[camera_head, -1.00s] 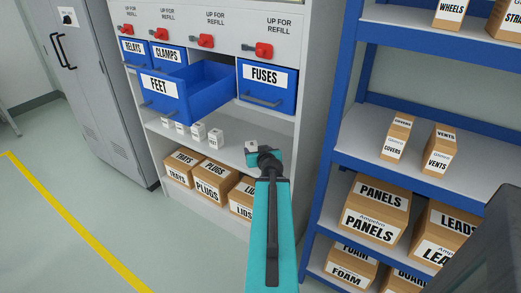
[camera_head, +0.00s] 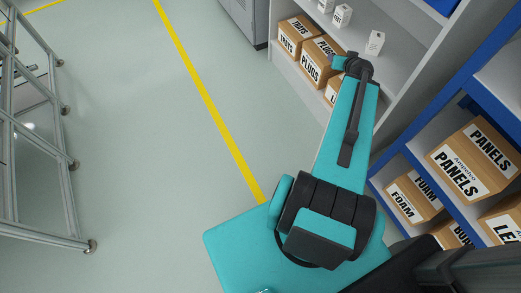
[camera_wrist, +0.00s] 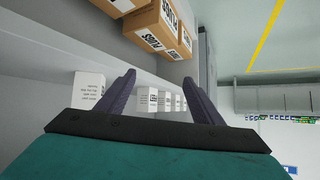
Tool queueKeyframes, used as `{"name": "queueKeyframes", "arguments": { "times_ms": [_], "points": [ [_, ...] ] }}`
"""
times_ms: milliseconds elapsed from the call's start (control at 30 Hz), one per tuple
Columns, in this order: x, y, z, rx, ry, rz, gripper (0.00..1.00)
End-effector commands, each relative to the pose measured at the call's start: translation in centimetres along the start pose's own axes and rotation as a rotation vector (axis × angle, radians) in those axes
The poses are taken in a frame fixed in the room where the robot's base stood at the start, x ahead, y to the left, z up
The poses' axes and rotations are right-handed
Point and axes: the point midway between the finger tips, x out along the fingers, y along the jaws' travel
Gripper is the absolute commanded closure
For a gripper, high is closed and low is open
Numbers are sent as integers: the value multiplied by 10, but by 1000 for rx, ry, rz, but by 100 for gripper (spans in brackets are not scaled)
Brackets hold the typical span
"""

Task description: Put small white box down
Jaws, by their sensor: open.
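A small white box (camera_head: 375,42) with printed text stands upright on the grey shelf (camera_head: 403,32), apart from the others. In the wrist view the nearest white box (camera_wrist: 88,90) stands beside the left finger, outside the jaws and partly covered by it. My gripper (camera_wrist: 160,78) is open, with nothing held between its two dark fingers. A row of several similar boxes (camera_wrist: 147,100) shows farther off between and behind the fingers. In the head view the end of my arm is at the shelf's front edge, and the fingers cannot be made out.
Cardboard boxes marked PLUGS (camera_head: 314,67) and TRAYS (camera_head: 290,40) stand on the lower shelf. A blue rack (camera_head: 382,177) with PANELS (camera_head: 466,170) and FOAM (camera_head: 405,202) boxes is close on the right. A metal frame (camera_head: 40,233) stands at the left. The floor between is clear.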

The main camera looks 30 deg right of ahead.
Motion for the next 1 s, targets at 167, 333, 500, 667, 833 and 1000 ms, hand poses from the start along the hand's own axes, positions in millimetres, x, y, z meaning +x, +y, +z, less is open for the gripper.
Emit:
{"name": "queueKeyframes", "arguments": {
  "times_ms": [167, 333, 500, 667, 833, 1000],
  "points": [
    [19, -80, 69, -31, -166, -118, 39],
    [22, -143, 137, -66, -329, -204, 39],
    [12, -196, 206, -110, -497, -266, 39],
    [-6, -235, 272, -160, -658, -301, 39],
    [-35, -264, 340, -225, -828, -314, 39],
    [-69, -280, 402, -302, -991, -298, 39]
  ]
}}
